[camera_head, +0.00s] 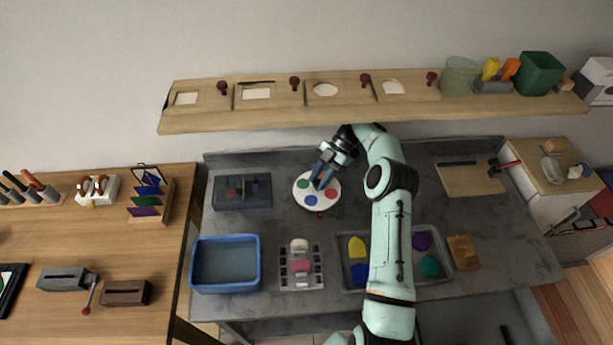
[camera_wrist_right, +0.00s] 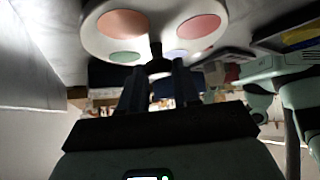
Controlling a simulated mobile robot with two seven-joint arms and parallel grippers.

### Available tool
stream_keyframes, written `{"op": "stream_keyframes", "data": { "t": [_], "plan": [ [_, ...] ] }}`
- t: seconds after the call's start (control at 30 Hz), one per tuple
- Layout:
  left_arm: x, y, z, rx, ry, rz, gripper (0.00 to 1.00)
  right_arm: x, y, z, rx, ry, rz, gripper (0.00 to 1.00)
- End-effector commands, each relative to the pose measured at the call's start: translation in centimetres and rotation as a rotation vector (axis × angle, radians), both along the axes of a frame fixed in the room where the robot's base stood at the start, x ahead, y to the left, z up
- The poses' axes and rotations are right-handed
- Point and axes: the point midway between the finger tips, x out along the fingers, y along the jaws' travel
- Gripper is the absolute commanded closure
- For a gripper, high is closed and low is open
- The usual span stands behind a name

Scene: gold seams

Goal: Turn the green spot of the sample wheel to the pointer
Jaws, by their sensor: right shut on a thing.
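The sample wheel (camera_head: 300,193) is a white disc with coloured spots on the grey worktop. In the head view its green spot (camera_head: 304,184) is on the left, a blue spot (camera_head: 311,200) at the front and a red spot (camera_head: 331,193) on the right. My right gripper (camera_head: 321,181) is over the wheel, shut on its small dark knob. In the right wrist view, the wheel (camera_wrist_right: 88,38) fills the top, with the green spot (camera_wrist_right: 125,57) near the fingers (camera_wrist_right: 160,85). I cannot make out the pointer. My left gripper is not in view.
A dark box (camera_head: 242,204) stands left of the wheel. A blue tray (camera_head: 226,238), a grey rack (camera_head: 301,284) and a tray of coloured shapes (camera_head: 348,279) lie in front. A wooden shelf (camera_head: 300,122) runs behind.

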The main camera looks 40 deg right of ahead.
Motion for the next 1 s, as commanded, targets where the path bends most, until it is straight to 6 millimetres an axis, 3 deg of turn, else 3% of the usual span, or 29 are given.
{"op": "stream_keyframes", "data": {
  "t": [0.63,0.67,0.7,1.0],
  "plan": [
    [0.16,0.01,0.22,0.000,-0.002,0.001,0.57,-0.62,-0.56,0.09,0.002,-0.005,0.016,1.00],
    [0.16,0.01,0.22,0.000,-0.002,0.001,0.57,-0.62,-0.56,0.09,0.002,-0.005,0.016,0.59],
    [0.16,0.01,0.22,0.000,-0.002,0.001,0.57,-0.62,-0.56,0.09,0.002,-0.005,0.016,0.46],
    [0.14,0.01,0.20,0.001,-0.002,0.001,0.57,-0.61,-0.53,0.02,0.002,-0.003,0.016,0.46]
  ]
}}
